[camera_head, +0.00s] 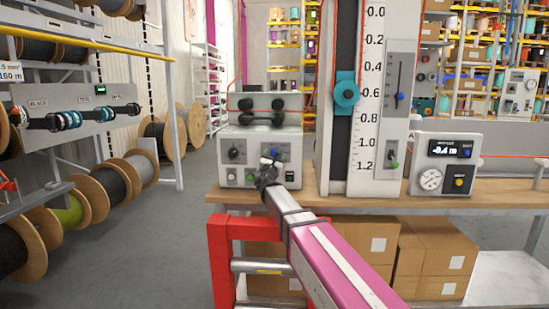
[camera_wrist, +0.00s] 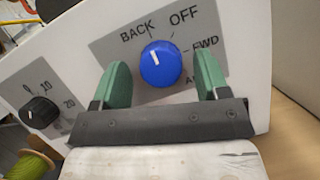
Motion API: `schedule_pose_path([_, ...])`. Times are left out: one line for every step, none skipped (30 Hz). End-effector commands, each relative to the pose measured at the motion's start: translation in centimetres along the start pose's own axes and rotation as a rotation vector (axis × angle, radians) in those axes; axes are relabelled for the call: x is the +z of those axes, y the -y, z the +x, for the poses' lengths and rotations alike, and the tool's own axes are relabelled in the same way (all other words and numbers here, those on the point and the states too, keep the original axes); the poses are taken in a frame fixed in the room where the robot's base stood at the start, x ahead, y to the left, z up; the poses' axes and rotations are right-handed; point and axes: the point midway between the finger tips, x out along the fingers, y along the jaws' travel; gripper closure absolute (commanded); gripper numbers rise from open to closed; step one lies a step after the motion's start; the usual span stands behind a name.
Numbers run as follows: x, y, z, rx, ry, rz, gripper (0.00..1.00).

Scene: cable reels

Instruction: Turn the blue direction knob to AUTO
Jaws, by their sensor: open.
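The blue direction knob (camera_wrist: 161,64) is on a grey label plate in the wrist view. Its white pointer line points up and slightly left, roughly toward the BACK mark. OFF and FWD are readable clockwise from BACK. Below FWD, a label starting with A is mostly hidden by the right finger. My gripper (camera_wrist: 161,74) is open, with its green fingers on either side of the knob and a visible gap on both sides. In the head view my gripper (camera_head: 267,174) is in front of the white control box (camera_head: 235,172).
A black knob (camera_wrist: 40,111) with a number scale is left of the blue knob. A tall white gauge panel (camera_head: 372,150) and a meter box (camera_head: 446,162) stand right on the wooden bench (camera_head: 420,204). Cable reels (camera_head: 90,192) line the left; the floor between is clear.

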Motion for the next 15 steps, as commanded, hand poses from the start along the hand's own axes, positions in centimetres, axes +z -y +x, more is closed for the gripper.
schedule_pose_path([-0.01, 0.0, 0.28, 0.0, 0.0, 0.0, 0.32])
schedule_pose_path([-0.01, 0.01, 0.31, 0.0, 0.0, 0.0, 0.32])
schedule_pose_path([0.01, 0.03, 0.32, 0.0, 0.0, 0.0, 0.32])
schedule_pose_path([0.01, 0.03, 0.31, 0.0, 0.0, 0.0, 0.32])
schedule_pose_path([0.01, 0.04, 0.29, 0.0, 0.0, 0.0, 0.32])
schedule_pose_path([0.01, 0.04, 0.27, 0.0, 0.0, 0.0, 0.32])
schedule_pose_path([0.01, 0.04, 0.26, 0.0, 0.0, 0.0, 0.32])
schedule_pose_path([0.01, 0.04, 0.26, 0.0, 0.0, 0.0, 0.32])
schedule_pose_path([0.01, 0.04, 0.25, 0.0, 0.0, 0.0, 0.42])
schedule_pose_path([0.0, 0.04, 0.25, 0.0, 0.0, 0.0, 0.51])
schedule_pose_path([0.01, 0.04, 0.25, 0.0, 0.0, 0.0, 0.61])
schedule_pose_path([0.0, 0.04, 0.25, 0.0, 0.0, 0.0, 0.74])
schedule_pose_path([0.0, 0.05, 0.25, 0.0, 0.0, 0.0, 0.81])
schedule_pose_path([0.0, 0.05, 0.24, 0.0, 0.0, 0.0, 0.81])
schedule_pose_path([0.0, 0.05, 0.24, -0.001, 0.0, 0.0, 0.81])
